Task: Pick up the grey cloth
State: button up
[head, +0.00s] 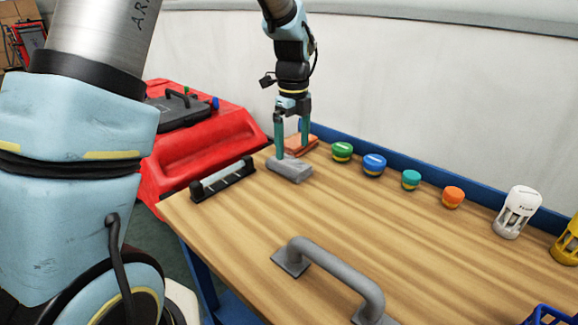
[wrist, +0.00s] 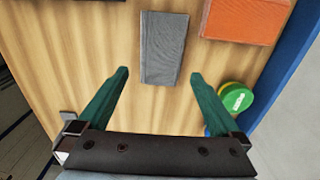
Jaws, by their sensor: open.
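The grey cloth (head: 289,168) is a flat folded rectangle lying on the wooden table top, near its far left part. In the wrist view the grey cloth (wrist: 164,47) lies ahead of the fingertips, between their lines and a little to the right of centre. My gripper (head: 292,150) is open and empty, with its green fingers pointing down over the cloth. In the wrist view my gripper (wrist: 158,75) shows both fingers spread, with nothing between them. Whether the fingertips touch the cloth or table is hard to tell.
An orange-red cloth (head: 300,145) lies just behind the grey one. Green (head: 342,152), blue (head: 374,165), teal (head: 411,180) and orange (head: 453,197) caps line the back edge. A black-ended bar handle (head: 223,180) is at left, a large grey handle (head: 335,273) in front.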

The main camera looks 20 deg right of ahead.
aim_at(292, 163)
jog(key=shift+w+f+p, duration=0.2)
jog(key=shift+f+p, duration=0.25)
jog(key=shift+f, duration=0.9)
jog(key=shift+w+f+p, duration=0.15)
jog(key=shift+f+p, duration=0.25)
jog(key=shift+f, duration=0.9)
jog(key=c, duration=1.2)
notch_tip(292, 163, up, 10)
jog(key=shift+r+b, duration=0.1)
jog(key=shift+b, duration=0.85)
